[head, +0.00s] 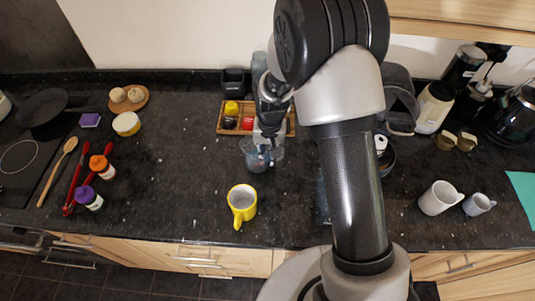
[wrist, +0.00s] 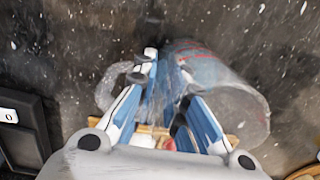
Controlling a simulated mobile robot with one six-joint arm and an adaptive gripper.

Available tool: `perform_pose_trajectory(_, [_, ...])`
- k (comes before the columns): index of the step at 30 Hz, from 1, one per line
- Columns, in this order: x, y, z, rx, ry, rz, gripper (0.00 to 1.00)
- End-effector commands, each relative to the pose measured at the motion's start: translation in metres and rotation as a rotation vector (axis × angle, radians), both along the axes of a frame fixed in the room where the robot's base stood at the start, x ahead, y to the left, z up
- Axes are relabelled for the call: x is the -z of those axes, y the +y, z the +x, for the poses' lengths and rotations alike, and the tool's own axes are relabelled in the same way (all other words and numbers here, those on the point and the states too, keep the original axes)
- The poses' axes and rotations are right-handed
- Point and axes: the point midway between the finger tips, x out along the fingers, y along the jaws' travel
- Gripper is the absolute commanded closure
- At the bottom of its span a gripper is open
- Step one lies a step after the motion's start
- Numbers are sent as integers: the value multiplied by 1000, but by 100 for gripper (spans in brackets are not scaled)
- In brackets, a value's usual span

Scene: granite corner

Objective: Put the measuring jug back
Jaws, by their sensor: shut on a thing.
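The measuring jug (head: 257,158) is clear and bluish, in the middle of the dark counter in the head view, in front of a wooden tray. In the wrist view its body (wrist: 232,98) lies right of the fingers, and a clear loop like its handle (wrist: 108,88) shows at their left. My gripper (head: 265,138) points down at the jug from behind and is shut on it. In the wrist view the fingers (wrist: 166,62) are close together at the handle side. I cannot tell whether the jug touches the counter.
The wooden tray (head: 221,129) holds yellow, red and dark items just behind the jug. A yellow mug (head: 242,203) stands in front of it, near the counter's edge. White mugs (head: 437,198) stand at the right. Spice jars (head: 101,167) and utensils lie left. Counter between is clear.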

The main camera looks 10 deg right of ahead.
Motion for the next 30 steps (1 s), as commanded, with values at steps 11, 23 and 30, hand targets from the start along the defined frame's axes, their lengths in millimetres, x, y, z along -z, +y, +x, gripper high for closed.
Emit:
perform_pose_trajectory(11, [1,0,0,0,1,0,68])
perform_pose_trajectory(23, [-10,0,1,0,-2,1,68])
perform_pose_trajectory(30, [-59,-2,1,0,-5,0,68])
